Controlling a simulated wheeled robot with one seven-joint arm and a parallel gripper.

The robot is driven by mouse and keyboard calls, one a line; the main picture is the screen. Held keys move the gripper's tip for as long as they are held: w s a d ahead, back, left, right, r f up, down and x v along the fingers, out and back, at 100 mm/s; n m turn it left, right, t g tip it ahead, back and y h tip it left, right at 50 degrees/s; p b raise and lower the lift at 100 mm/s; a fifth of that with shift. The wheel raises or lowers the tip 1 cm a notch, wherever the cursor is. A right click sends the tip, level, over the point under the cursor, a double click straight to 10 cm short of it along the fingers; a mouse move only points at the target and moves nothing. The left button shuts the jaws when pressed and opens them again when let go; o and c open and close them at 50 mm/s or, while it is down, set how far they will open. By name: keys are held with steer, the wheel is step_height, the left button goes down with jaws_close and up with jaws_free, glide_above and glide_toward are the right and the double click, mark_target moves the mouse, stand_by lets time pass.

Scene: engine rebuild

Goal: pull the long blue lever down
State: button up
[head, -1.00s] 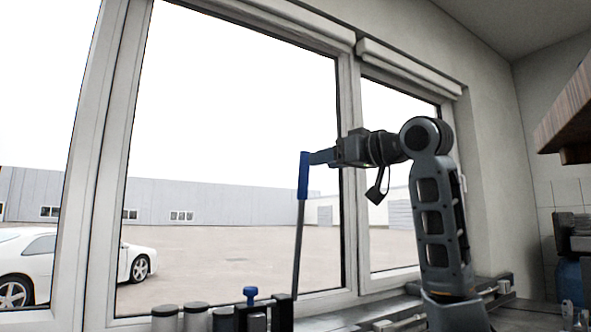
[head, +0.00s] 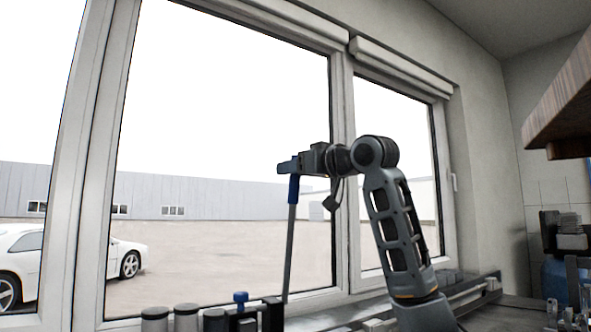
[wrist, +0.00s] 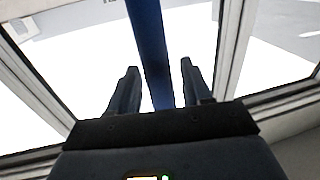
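The long lever has a blue handle (head: 293,189) on a thin grey rod and stands nearly upright in front of the window in the head view. My gripper (head: 289,168) is level with the upper part of the handle, its fingers reaching past it to the left. In the wrist view the blue handle (wrist: 152,50) runs between the two fingers of my gripper (wrist: 160,78). The fingers are apart, with a gap on each side of the handle. The gripper is open around the lever and not clamped on it. The lever's lower end is at the bench.
A short blue knob (head: 240,297) and several grey cylinders (head: 186,316) stand on the bench left of the lever's foot. The window frame (head: 342,170) is behind my arm. A wooden shelf (head: 560,115) juts in at the upper right. The space left of the lever is clear.

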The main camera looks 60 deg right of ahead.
jaws_close()
stand_by(0.6)
